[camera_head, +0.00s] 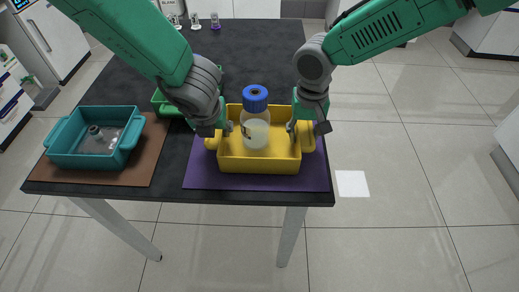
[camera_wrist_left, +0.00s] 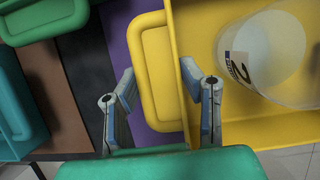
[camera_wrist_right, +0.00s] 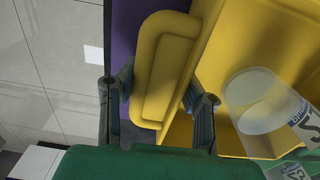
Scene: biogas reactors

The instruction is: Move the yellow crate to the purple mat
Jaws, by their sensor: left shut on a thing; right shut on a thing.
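The yellow crate (camera_head: 258,162) is over the purple mat (camera_head: 205,178) at the front right of the dark table; I cannot tell whether its base touches the mat. A bottle with a blue cap (camera_head: 255,98) stands upright in it. My left gripper (camera_head: 228,131) is shut on the crate's left handle, which lies between the fingers in the left wrist view (camera_wrist_left: 160,90). My right gripper (camera_head: 304,127) is shut on the right handle, between the fingers in the right wrist view (camera_wrist_right: 158,92). The mat's far part is partly hidden by the crate and arms.
A teal crate (camera_head: 70,151) with a small clear vessel in it sits on a brown mat (camera_head: 140,170) at the left. A green crate (camera_head: 161,101) is behind, partly hidden by my left arm. The table's front and right edges are close to the purple mat.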

